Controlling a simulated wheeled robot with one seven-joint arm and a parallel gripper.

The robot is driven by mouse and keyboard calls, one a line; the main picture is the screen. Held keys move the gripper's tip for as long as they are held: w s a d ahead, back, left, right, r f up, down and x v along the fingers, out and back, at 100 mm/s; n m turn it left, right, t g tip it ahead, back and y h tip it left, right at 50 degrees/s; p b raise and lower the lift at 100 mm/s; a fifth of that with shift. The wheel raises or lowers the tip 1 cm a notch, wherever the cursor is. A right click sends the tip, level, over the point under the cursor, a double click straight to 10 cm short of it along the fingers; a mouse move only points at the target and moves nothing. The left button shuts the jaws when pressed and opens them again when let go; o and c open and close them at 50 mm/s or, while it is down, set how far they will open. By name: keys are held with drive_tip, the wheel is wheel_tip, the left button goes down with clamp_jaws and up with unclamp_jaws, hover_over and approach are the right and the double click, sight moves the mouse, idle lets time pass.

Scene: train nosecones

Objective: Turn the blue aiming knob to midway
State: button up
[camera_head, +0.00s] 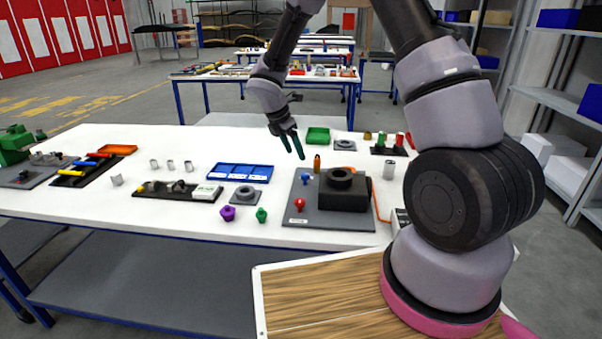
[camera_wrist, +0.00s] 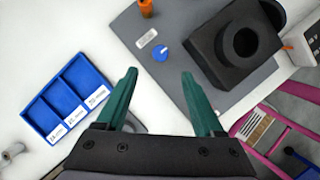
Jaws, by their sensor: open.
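The blue aiming knob (camera_head: 305,179) stands on a dark grey base plate (camera_head: 320,218), left of a black block with a round ring on top (camera_head: 343,195). In the wrist view the blue knob (camera_wrist: 161,50) is a small round knob with a pale mark, next to a white label. My gripper (camera_head: 292,150) is above the table near the back of the plate. In the wrist view its green fingers (camera_wrist: 159,73) are apart and empty, and the knob shows between and beyond their tips. Nothing touches the knob.
A red knob (camera_head: 300,203) is on the plate's front left. A blue divided tray (camera_head: 241,173), a purple knob (camera_head: 227,213) and a green knob (camera_head: 261,215) lie to the left. An orange cable runs along the plate's right side.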

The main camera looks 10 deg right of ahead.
sight(305, 174)
drive_tip(key=x, duration=1)
drive_tip(key=shift+d+f, duration=0.1)
drive_tip(key=shift+f, duration=0.05)
drive_tip(key=shift+c, duration=0.3)
clamp_jaws()
drive_tip(key=shift+m, duration=0.3)
